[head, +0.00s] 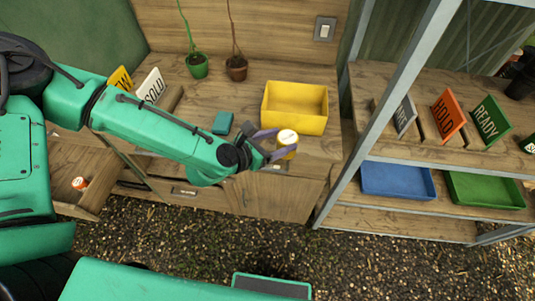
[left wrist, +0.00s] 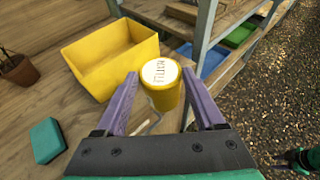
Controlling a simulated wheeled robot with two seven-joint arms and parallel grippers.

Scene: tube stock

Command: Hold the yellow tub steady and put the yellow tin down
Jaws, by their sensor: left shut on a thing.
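My left gripper (head: 283,144) has its purple fingers closed around the yellow tin (head: 287,152), which has a white lid. The left wrist view shows the tin (left wrist: 165,98) upright between the fingertips, with dark lettering on its lid. The tin is near the worktop's front edge; I cannot tell whether its base touches the wood. The open yellow tub (head: 295,122) stands just behind the tin on the worktop and looks empty. It also shows in the left wrist view (left wrist: 88,75), with no gripper on it.
A teal block (head: 222,123) lies left of the tub. Two potted plants (head: 198,70) stand at the back. Signs (head: 152,86) stand at the left. On the right, a shelf unit holds a blue tray (head: 398,181) and a green tray (head: 484,190). An open drawer (head: 98,187) is at left.

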